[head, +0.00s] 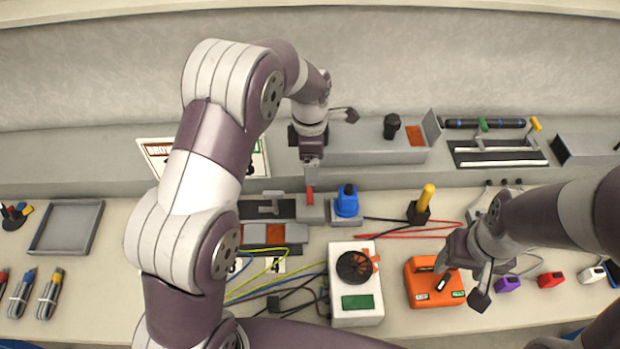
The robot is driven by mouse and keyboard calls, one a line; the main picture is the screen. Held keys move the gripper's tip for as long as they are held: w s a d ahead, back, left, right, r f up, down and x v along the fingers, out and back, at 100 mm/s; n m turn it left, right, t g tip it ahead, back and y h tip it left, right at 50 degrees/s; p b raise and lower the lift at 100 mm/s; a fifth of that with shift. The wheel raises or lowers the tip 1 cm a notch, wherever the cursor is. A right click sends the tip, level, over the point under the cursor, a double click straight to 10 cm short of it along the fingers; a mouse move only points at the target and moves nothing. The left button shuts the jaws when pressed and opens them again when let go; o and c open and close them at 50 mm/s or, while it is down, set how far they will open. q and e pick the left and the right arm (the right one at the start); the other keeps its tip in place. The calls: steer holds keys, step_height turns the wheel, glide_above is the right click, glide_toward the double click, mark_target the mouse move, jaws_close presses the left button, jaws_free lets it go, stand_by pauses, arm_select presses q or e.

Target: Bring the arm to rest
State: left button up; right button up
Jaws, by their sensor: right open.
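My left arm rises through the left half of the head view. Its gripper (312,160) points down near the rear ledge, just above a small upright red piece (309,196). Whether its fingers are open or touch that piece is not clear. My right arm comes in from the right edge. Its gripper (442,267) is open and appears over the orange box (421,291) on the bench. The gripper and wrist hide part of that box. I see nothing held between its fingers.
A white unit with a black dial (343,312), a blue block (347,205) and a yellow-handled lever (423,203) stand between the arms. Colored cables (275,287) cross the bench. A grey tray (48,244) lies left. Purple (507,284) and red (550,280) pieces lie right.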

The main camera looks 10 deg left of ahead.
arm_select(q)
steer(key=shift+r, duration=0.75)
steer(key=s+a+r+m, duration=0.1)
steer(key=s+a+m, duration=0.1)
steer(key=s+m, duration=0.8)
steer(key=s+a+m+t, duration=0.1)
steer(key=s+a+m, duration=0.1)
steer(key=s+m, duration=0.8)
steer(key=shift+a+r+m, duration=0.25)
steer(key=shift+r+m, duration=0.1)
steer(key=shift+m, duration=0.55)
